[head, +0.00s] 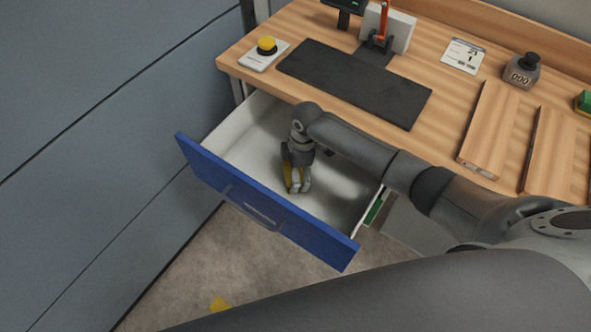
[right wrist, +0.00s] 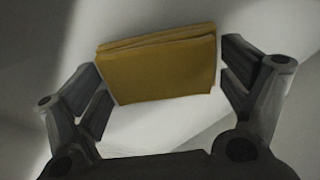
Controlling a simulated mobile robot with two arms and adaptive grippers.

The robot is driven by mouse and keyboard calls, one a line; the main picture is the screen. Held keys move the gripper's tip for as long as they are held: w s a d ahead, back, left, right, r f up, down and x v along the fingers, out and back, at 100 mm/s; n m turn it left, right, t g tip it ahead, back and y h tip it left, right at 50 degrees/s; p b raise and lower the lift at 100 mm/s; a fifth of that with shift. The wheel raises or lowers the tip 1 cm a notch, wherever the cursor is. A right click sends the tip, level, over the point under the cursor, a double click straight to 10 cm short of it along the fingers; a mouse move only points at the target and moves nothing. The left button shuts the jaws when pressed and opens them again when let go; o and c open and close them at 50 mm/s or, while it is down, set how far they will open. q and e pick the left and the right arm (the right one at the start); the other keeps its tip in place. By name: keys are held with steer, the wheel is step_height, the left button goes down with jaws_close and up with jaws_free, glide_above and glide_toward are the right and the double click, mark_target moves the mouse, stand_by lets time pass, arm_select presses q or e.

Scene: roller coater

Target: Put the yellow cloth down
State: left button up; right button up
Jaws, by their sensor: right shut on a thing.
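The yellow cloth (right wrist: 160,68) is a folded, flat-sided bundle between the fingers of my right gripper (right wrist: 165,85) in the right wrist view. In the head view my right gripper (head: 298,186) points down inside the open drawer (head: 225,150), and a strip of the cloth (head: 287,172) shows beside its fingers. The gripper is shut on the cloth. The drawer has a white inside and a blue front. I cannot tell whether the cloth touches the drawer floor. My left gripper is not in view.
The wooden worktop (head: 450,120) above the drawer holds a dark mat (head: 355,84), a yellow button on a pale base (head: 266,46), a counter block (head: 522,70) and wooden boards (head: 490,125). A grey wall (head: 90,120) stands to the left. The visible drawer floor around the gripper looks clear.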

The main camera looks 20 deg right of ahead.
steer(key=shift+f, duration=0.15)
steer(key=o, duration=0.6)
steer(key=shift+o, duration=0.2)
steer(key=shift+r, duration=0.3)
steer(key=r, duration=0.4)
steer(key=d+r, duration=0.1)
steer(key=r, duration=0.2)
steer(key=shift+r, duration=0.1)
